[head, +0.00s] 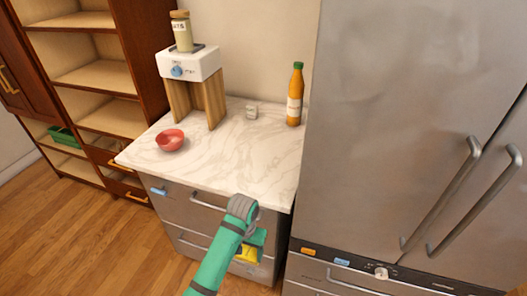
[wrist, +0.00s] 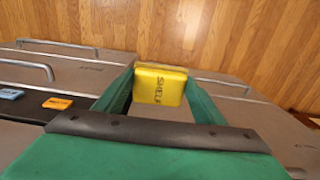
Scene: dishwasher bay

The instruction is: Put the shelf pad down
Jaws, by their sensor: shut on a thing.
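In the head view, the pad's yellow (head: 248,254) shows at the end of my green arm. There my gripper (head: 256,244) is in front of the drawer fronts, lower in the picture than the marble countertop (head: 225,160). My gripper and wrist partly hide the pad in the head view.
The counter's front middle is clear. A steel fridge (head: 400,100) stands right, wooden shelves (head: 95,75) left.

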